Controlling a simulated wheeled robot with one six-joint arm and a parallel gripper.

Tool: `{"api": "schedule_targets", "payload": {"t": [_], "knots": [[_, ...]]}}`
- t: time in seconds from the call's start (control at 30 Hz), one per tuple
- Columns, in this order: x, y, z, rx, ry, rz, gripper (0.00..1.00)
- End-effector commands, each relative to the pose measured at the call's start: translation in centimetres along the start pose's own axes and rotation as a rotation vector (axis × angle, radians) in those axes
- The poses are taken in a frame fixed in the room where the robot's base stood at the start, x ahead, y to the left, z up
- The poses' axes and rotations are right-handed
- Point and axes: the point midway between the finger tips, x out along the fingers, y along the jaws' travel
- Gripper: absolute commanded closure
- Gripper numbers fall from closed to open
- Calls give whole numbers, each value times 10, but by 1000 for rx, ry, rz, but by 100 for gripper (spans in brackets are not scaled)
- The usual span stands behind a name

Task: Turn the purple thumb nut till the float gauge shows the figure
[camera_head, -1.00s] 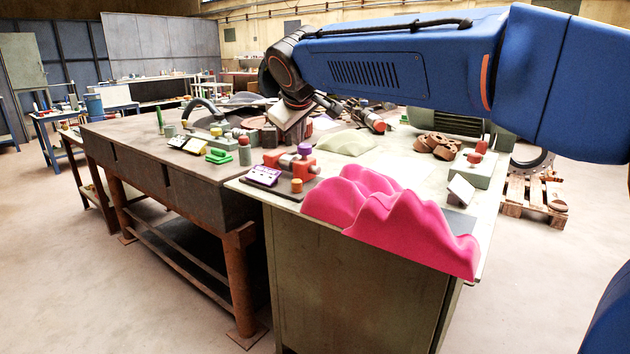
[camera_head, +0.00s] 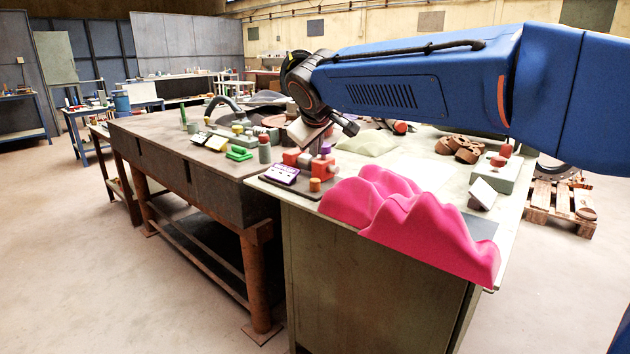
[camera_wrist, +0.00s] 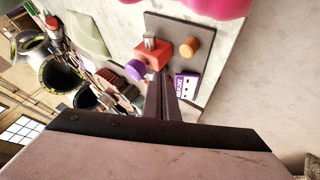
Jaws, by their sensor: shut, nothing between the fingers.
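The purple thumb nut (camera_head: 325,149) sits on a red block (camera_head: 326,168) on a dark plate near the bench's front edge. In the wrist view the purple nut (camera_wrist: 135,70) sticks out from the side of the red block (camera_wrist: 153,56). A purple-framed panel with a white face (camera_head: 283,174), likely the float gauge, stands left of the block; its marks are too small to read. It also shows in the wrist view (camera_wrist: 186,86). My gripper (camera_wrist: 162,80) is shut and empty, its fingertips beside the nut and seemingly apart from it. The arm's end hides part of the block's surroundings in the head view.
An orange knob (camera_head: 315,184) stands on the same plate. A pink wavy form (camera_head: 410,220) lies close by on the right. A pale cushion-like shape (camera_head: 368,144) and brown rings (camera_head: 458,147) lie behind. A green part (camera_head: 238,153) sits on the neighbouring bench.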

Motion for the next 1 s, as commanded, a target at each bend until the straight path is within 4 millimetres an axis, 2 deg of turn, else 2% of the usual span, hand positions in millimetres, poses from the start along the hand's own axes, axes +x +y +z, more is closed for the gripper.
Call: {"api": "schedule_targets", "payload": {"t": [0.4,1.0], "knots": [[29,-21,21,0,0,0,100],[33,-24,24,0,1,0,100]]}}
